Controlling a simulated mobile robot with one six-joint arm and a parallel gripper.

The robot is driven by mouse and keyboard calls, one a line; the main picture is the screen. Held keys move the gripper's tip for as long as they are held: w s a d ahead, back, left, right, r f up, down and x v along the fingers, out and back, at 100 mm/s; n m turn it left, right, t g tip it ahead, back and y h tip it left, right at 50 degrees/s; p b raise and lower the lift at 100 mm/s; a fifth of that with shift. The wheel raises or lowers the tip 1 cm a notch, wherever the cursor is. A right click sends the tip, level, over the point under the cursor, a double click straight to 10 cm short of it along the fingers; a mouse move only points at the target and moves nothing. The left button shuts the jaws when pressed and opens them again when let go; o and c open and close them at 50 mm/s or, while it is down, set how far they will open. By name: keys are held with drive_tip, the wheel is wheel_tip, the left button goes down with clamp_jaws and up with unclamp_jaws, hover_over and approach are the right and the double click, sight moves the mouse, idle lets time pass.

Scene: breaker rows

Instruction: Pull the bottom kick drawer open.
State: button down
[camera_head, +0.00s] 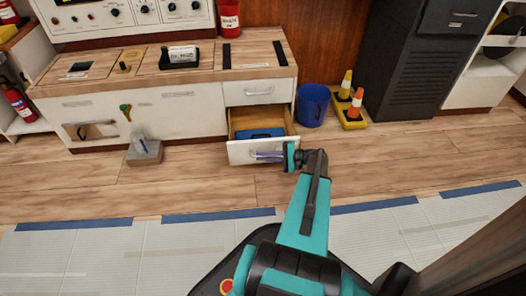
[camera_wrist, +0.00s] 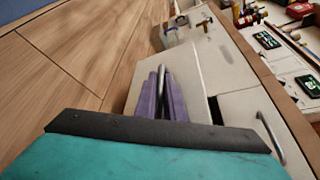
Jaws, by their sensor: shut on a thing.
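The bottom kick drawer (camera_head: 258,153) stands pulled out from the white cabinet, low near the floor, below a shut upper drawer (camera_head: 258,92). A blue thing (camera_head: 262,133) lies inside it. My gripper (camera_head: 270,156) is at the drawer's front, with its purple fingers shut on the drawer's bar handle. In the wrist view the purple fingers (camera_wrist: 162,97) close around the metal handle (camera_wrist: 162,80) on the drawer front (camera_wrist: 190,65). The fingertips are partly hidden by the handle and the teal gripper body.
A grey block (camera_head: 145,152) sits on the floor at left. The wooden floor in front is clear.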

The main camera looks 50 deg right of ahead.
drive_tip(key=shift+s+a, duration=0.4)
drive_tip(key=shift+s, duration=0.1)
drive_tip(key=c, duration=2.1)
unclamp_jaws()
drive_tip(key=shift+s+d, duration=0.1)
drive_tip(key=p+v, duration=0.5)
drive_tip(key=v, duration=0.8)
drive_tip(key=shift+s+d+r, duration=0.1)
drive_tip(key=shift+s+d, duration=0.05)
drive_tip(key=shift+s, duration=0.1)
